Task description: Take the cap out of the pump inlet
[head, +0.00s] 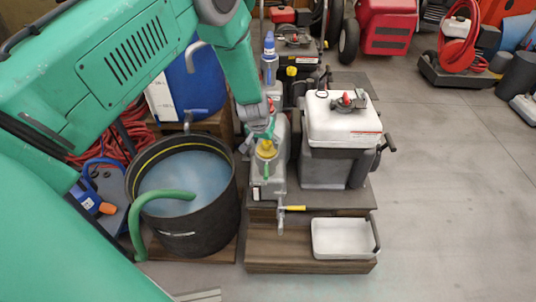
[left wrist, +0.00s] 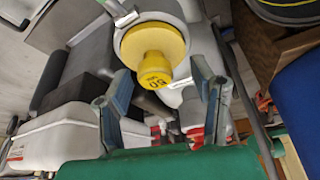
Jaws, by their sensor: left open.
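The yellow cap (head: 266,150) sits in the round inlet of the grey pump (head: 272,177) in the middle of the head view. In the left wrist view the cap (left wrist: 155,48) shows as a wide yellow disc with a narrower knob facing the camera. My left gripper (head: 262,135) is open, right over the cap. In the left wrist view its two fingers (left wrist: 160,78) stand on either side of the knob, with visible gaps. I cannot tell how far the tips are from the knob in depth. My right gripper is not in view.
A black tub (head: 190,232) of water with a green hose (head: 140,225) stands left of the pump. A white-topped grey unit (head: 342,125) stands close on the right. A white tray (head: 318,224) sits in front, near a yellow-handled valve (head: 291,208). Open floor lies right.

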